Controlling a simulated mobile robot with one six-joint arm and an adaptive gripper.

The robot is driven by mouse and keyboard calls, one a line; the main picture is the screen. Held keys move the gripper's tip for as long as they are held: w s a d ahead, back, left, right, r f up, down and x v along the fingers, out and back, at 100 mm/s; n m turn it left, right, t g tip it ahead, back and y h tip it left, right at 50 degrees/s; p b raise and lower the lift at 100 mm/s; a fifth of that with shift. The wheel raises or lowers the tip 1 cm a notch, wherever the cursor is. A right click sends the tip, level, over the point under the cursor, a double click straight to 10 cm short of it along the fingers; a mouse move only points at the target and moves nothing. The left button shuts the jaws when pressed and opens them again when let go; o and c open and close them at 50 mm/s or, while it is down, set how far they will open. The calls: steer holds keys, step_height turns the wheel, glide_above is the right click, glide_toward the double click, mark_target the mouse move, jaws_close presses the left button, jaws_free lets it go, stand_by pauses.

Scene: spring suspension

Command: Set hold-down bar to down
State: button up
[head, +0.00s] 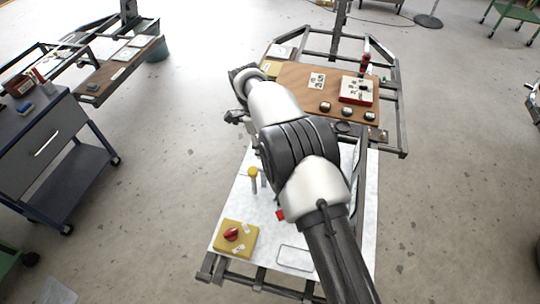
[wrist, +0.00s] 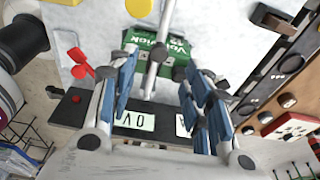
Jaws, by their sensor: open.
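A grey metal rod (wrist: 153,75), which looks like the hold-down bar, shows in the wrist view. It runs from the top edge down between my fingers, across a green box with white lettering (wrist: 176,48). A dark round piece sits partway along it. My gripper (wrist: 161,62) is open, with a blue-padded finger on each side of the rod. I see a gap on both sides, but cannot tell the rod's depth or whether it is up or down. In the head view my arm hides the gripper's fingers and this rod.
A red winged knob (wrist: 80,65) lies left of my fingers. The white bench (head: 232,205) carries a yellow box with a red knob (head: 235,239) and a yellow-capped post (head: 253,172). A brown board (head: 292,78) with gauges and switches stands behind.

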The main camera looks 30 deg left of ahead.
steer(key=shift+v, duration=1.2)
